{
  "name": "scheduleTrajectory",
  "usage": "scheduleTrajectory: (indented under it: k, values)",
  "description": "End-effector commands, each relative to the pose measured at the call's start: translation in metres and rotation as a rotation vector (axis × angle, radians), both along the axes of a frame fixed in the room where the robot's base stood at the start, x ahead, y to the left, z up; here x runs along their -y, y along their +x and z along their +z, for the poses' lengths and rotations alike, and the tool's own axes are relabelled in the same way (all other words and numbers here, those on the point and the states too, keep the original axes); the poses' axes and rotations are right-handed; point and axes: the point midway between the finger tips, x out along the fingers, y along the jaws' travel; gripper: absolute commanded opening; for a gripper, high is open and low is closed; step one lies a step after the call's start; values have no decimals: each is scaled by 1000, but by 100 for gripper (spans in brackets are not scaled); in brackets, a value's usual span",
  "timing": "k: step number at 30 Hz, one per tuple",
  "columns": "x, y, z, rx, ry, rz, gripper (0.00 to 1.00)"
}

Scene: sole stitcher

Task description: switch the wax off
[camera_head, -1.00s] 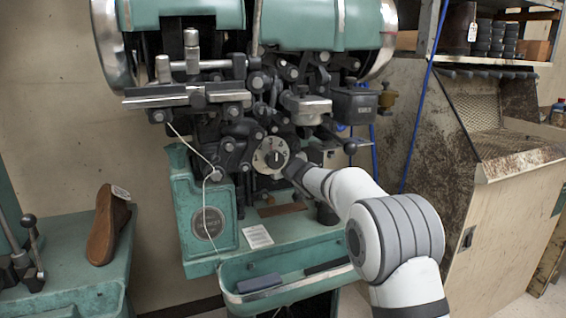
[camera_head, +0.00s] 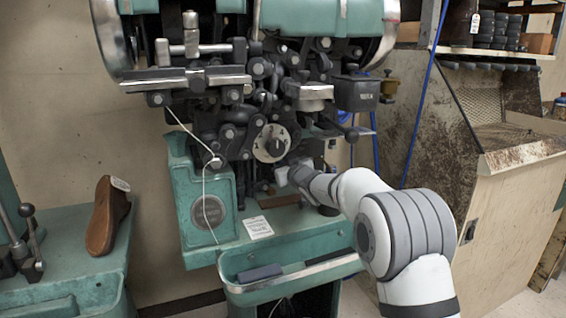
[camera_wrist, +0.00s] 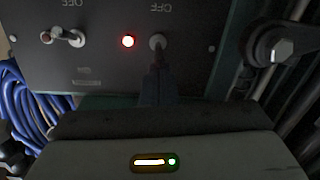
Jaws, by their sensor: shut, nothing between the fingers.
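In the wrist view a dark switch panel (camera_wrist: 95,75) shows upside down, with two OFF labels. A toggle switch (camera_wrist: 157,41) stands near its middle, with a lit red lamp (camera_wrist: 128,41) beside it. A second toggle (camera_wrist: 62,37) is at the left, with a dim red spot by it. My gripper (camera_wrist: 157,72) is shut and empty, its dark fingertips just below the middle toggle; whether they touch it cannot be told. In the head view my gripper (camera_head: 284,176) is below and right of the round dial (camera_head: 271,143). I cannot read which switch is for wax.
The green stitching machine (camera_head: 205,205) has many dark levers around my gripper. A green tray (camera_head: 292,281) is below. A brown shoe (camera_head: 107,215) stands on the left bench. In the wrist view blue cables (camera_wrist: 22,110) hang at left and a bolted arm (camera_wrist: 282,45) is at right.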

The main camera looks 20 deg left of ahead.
Motion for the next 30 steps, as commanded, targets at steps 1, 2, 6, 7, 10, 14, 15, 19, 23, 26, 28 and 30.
scheduleTrajectory:
  k: [1,2,6,7,10,14,15,19,23,26,28,30]
  values:
    - [0,0,0,0,0,0,0]
    - [0,0,0,0,0,0,0]
    - [-1,0,3,0,0,0,0]
    - [-1,0,6,0,0,0,0]
    - [-3,1,16,-1,-1,-1,0]
    - [-8,3,35,0,0,-1,0]
    - [-9,3,41,0,0,-1,0]
    - [0,-10,37,-2,-1,0,0]
    - [16,-29,34,-1,-1,0,0]
    - [28,-43,33,-1,0,-1,0]
    - [35,-52,32,-1,0,0,0]
    - [42,-59,31,-1,0,-1,0]
